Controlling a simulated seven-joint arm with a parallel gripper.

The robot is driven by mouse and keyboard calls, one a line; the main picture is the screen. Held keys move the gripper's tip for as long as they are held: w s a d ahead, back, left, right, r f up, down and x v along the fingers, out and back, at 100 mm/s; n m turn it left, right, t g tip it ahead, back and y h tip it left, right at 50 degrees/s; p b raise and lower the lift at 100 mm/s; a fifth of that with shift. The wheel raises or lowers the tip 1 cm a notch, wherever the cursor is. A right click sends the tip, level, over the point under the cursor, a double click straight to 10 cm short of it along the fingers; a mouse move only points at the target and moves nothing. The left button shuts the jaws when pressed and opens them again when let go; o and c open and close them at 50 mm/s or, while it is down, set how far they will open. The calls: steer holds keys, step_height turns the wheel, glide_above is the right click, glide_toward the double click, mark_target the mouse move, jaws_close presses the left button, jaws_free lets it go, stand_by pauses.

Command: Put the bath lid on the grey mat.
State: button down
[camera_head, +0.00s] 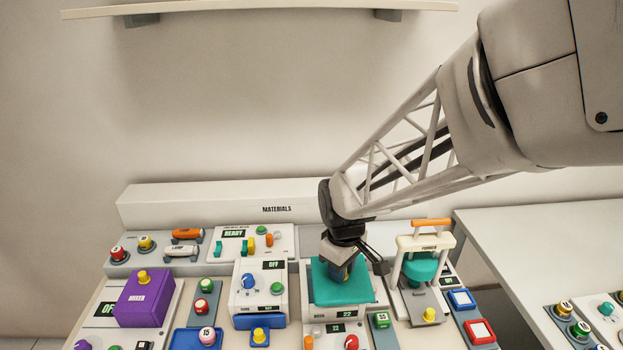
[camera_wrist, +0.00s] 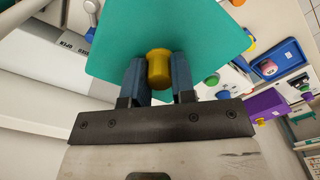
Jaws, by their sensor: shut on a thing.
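The bath lid (camera_head: 326,292) is a teal square plate with a yellow knob. It is over the white bath unit (camera_head: 318,316), which has a small display reading 22. I cannot tell whether the lid rests on the unit or is just above it. My gripper (camera_head: 343,268) is above the lid. In the wrist view, its two blue fingers are shut on the yellow knob (camera_wrist: 159,68), with the teal lid (camera_wrist: 205,35) spread out beyond them. Several grey pads show, and I cannot tell for sure which is the grey mat.
The former (camera_head: 421,262), with an orange handle, stands close on the right. A white unit with a blue knob (camera_head: 248,282) stands close on the left, and a purple mixer (camera_head: 145,298) farther left. A materials ledge (camera_head: 220,203) runs behind. A side table (camera_head: 540,235) is at the right.

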steer(key=w+a+f, duration=0.1)
steer(key=w, duration=2.2)
steer(key=shift+w+a, duration=0.25)
steer(key=shift+w, duration=0.1)
steer(key=shift+f, duration=0.2)
steer(key=shift+f, duration=3.35)
steer(key=shift+f, duration=0.15)
steer(key=c, duration=0.9)
jaws_free()
steer(key=shift+o, duration=0.2)
